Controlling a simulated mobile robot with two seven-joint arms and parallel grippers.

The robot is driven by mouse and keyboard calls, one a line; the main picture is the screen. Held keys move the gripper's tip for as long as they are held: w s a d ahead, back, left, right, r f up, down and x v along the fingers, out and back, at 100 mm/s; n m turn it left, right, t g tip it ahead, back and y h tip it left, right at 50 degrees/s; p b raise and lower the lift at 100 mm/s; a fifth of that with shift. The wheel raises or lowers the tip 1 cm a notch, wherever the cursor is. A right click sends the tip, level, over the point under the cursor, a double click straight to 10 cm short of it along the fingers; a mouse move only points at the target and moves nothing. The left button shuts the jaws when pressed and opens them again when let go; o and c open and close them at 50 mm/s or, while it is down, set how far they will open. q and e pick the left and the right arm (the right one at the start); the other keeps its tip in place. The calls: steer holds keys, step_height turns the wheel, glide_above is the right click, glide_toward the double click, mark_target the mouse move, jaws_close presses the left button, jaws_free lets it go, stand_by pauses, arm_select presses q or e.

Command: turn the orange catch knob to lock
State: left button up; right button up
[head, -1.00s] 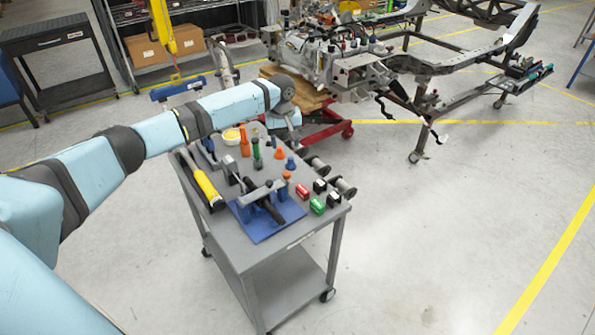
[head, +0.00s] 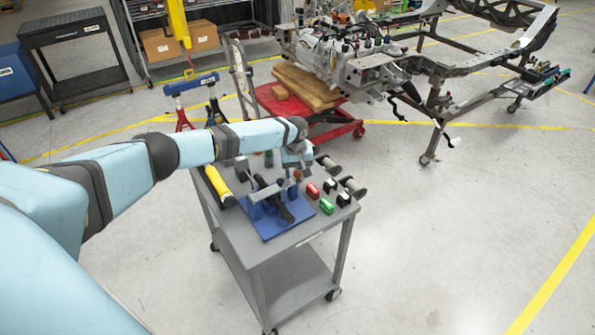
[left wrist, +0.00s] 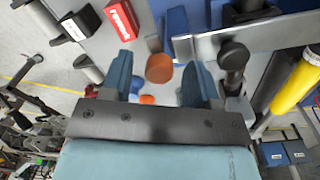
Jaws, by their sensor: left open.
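The orange catch knob (left wrist: 159,68) shows between my two open fingers in the left wrist view; I cannot tell whether either finger touches it. My right gripper is not in view.
The fixture stands on a grey cart (head: 238,243). A yellow-handled tool (head: 218,184) lies at left. A red block (head: 313,190), a green block (head: 327,206) and black blocks lie at right. Open floor lies right.

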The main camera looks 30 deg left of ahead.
arm_select(q)
steer(key=c, duration=0.9)
steer(key=shift+m, duration=0.5)
steer(key=m+p, duration=0.1)
steer(key=m, duration=1.5)
steer(key=shift+w+m, duration=0.1)
steer(key=shift+m, duration=0.3)
